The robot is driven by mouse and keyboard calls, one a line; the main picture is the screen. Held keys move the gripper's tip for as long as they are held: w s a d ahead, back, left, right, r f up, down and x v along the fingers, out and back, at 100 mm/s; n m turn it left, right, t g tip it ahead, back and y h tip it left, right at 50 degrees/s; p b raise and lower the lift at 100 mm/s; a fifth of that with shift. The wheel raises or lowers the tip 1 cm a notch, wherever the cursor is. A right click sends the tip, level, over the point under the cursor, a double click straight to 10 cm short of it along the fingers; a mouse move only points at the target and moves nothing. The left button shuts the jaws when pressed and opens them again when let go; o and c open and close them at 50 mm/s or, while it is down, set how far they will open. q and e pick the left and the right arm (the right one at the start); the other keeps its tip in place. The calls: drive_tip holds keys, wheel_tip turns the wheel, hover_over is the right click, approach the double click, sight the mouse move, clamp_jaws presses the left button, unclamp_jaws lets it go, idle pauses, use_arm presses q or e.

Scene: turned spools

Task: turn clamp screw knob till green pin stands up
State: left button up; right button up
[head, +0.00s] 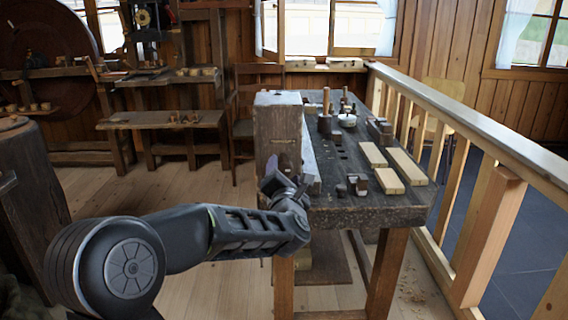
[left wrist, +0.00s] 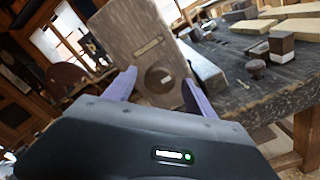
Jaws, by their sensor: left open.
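A tall wooden clamp block (head: 277,115) stands at the left end of the workbench. In the left wrist view, its face (left wrist: 115,32) carries a round dark knob (left wrist: 158,79) and a brass-edged slot (left wrist: 148,46) above it. No green pin can be made out standing up. My left gripper (head: 281,166) is in front of the block's face; its two purple fingers are apart and empty. In the left wrist view, the gripper (left wrist: 159,77) has one finger on each side of the knob. I cannot tell whether they touch it. The knob is hidden in the head view. My right gripper is out of view.
The dark workbench (head: 375,213) holds pale wooden blocks (head: 405,166), small dark pieces (head: 352,186) and upright tools at the back. A wooden railing (head: 480,130) runs along its right side. Shelves (head: 165,118) stand at the back left. The floor left of the bench is clear.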

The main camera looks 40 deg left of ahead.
sight(284, 163)
use_arm(q)
drive_tip(key=x, duration=0.6)
drive_tip(key=shift+p, duration=0.3)
drive_tip(key=shift+c, duration=0.3)
drive_tip(key=c, duration=1.3)
drive_tip(key=shift+m, duration=0.4)
